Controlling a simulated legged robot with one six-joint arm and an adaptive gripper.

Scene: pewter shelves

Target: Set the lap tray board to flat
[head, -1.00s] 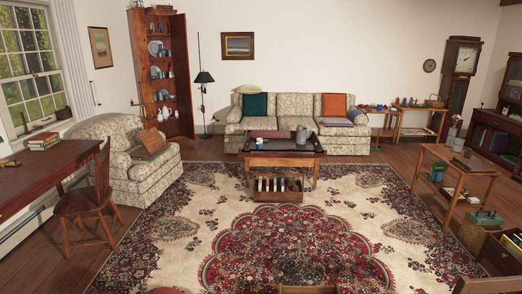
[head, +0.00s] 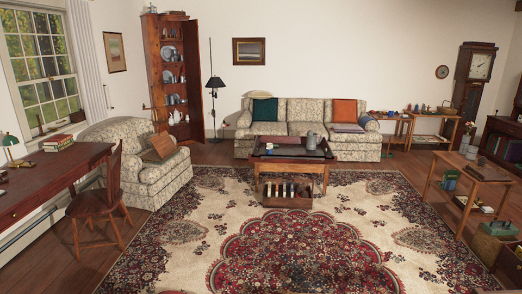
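A brown board (head: 162,145), which looks like the lap tray board, rests tilted on the patterned armchair (head: 148,178) at the left. Its lower edge is on the seat side and it leans up at a slant. Details of its legs or hinge are too small to tell. My gripper is not in view.
A desk (head: 45,180) and a wooden chair (head: 98,195) stand left, close to the armchair. A coffee table (head: 290,160) with a crate (head: 286,200) under it stands before the sofa (head: 302,128). The patterned rug (head: 300,250) ahead is mostly clear.

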